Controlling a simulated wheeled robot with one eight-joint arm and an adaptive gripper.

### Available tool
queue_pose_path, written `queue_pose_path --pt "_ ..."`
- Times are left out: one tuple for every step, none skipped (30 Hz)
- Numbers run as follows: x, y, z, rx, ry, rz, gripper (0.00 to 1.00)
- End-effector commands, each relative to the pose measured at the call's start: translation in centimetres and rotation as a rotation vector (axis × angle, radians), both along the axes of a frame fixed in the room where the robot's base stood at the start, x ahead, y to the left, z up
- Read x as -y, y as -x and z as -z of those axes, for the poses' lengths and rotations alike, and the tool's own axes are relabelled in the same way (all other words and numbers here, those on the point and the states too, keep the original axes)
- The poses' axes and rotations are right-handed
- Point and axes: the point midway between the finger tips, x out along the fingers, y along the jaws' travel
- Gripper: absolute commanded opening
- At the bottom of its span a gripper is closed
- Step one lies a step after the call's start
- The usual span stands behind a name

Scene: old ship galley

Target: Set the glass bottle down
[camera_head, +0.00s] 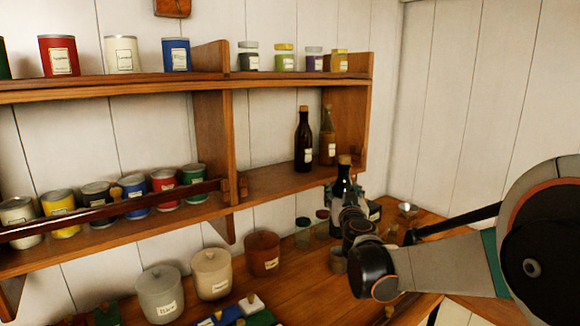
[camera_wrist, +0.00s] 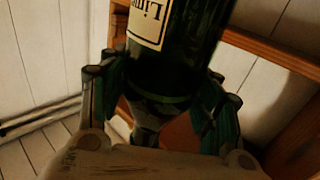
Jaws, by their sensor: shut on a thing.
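The glass bottle (camera_wrist: 178,50) is dark green with a cream label and fills the upper middle of the wrist view. My gripper (camera_wrist: 165,92) is shut on it, with a finger on each side. In the head view the bottle's dark neck and cork top (camera_head: 344,172) rise above my gripper (camera_head: 345,197), over the wooden counter (camera_head: 290,285). The bottle's lower part is mostly hidden behind my gripper and wrist. I cannot tell whether its base touches anything.
Two bottles, one dark (camera_head: 303,145) and one amber (camera_head: 327,142), stand on the lower wall shelf (camera_head: 270,182). Small jars (camera_head: 303,232) stand on the counter left of my gripper. Lidded canisters (camera_head: 212,275) stand further left. Several cans line both shelves.

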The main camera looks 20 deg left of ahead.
Motion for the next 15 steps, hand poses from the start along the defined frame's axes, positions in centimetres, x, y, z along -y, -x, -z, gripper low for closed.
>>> queue_pose_path --pt "-0.7 -0.3 -2.1 0.0 0.0 -0.018 0.07" --pt "-1.0 -0.5 -2.8 0.0 0.0 -0.028 0.07" --pt "-1.5 -0.7 -3.7 0.0 0.0 -0.042 0.07" --pt "-2.0 -0.9 -4.4 0.0 0.0 -0.054 0.07" --pt "-2.3 -1.1 -5.1 0.0 0.0 -0.064 0.07" --pt "-2.8 -1.3 -6.0 0.0 0.0 -0.079 0.07" --pt "-3.2 -1.4 -6.7 0.0 0.0 -0.09 0.07" --pt "-3.6 -1.6 -7.4 0.0 0.0 -0.1 0.07" --pt "-4.1 -1.8 -8.3 0.0 0.0 -0.115 0.07" --pt "-4.5 -1.9 -9.0 0.0 0.0 -0.125 0.07" --pt "-4.8 -2.0 -9.7 0.001 0.0 -0.136 0.07" --pt "-5.4 -2.2 -10.6 0.001 0.0 -0.151 0.07" --pt "-5.7 -2.4 -11.3 0.001 0.0 -0.161 0.07" --pt "-6.1 -2.5 -12.0 0.001 0.0 -0.171 0.07" --pt "-6.6 -2.6 -12.8 0.001 0.0 -0.186 0.07"
